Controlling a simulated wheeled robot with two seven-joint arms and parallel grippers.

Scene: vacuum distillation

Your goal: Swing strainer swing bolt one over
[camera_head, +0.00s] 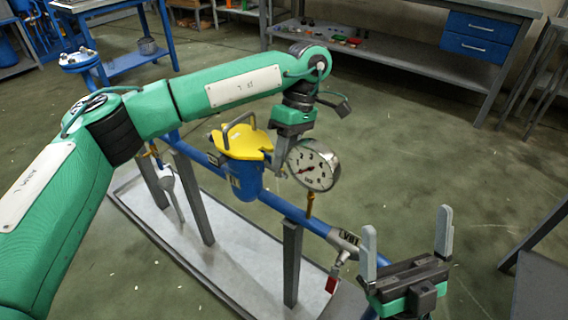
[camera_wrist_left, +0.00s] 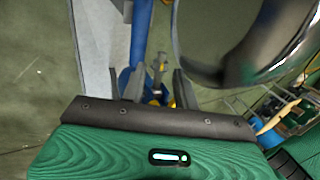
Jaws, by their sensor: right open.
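The strainer (camera_head: 246,184) is a blue pot in a blue pipe line, with a yellow lid (camera_head: 240,146) and a grey handle on top. My left gripper (camera_head: 279,172) points down just right of the lid, between the strainer and the pressure gauge. In the left wrist view its fingers (camera_wrist_left: 157,88) stand apart, with a small grey and yellow part (camera_wrist_left: 157,66), seemingly a swing bolt, seen in the gap; I cannot tell whether they touch it. My right gripper (camera_head: 407,238) is open and empty, fingers up, at the lower right.
The pressure gauge (camera_head: 314,165) stands close to my left gripper and fills the upper right of the left wrist view (camera_wrist_left: 245,40). The pipe (camera_head: 282,206) runs on grey posts over a pale tray (camera_head: 225,262). A workbench (camera_head: 400,62) stands behind.

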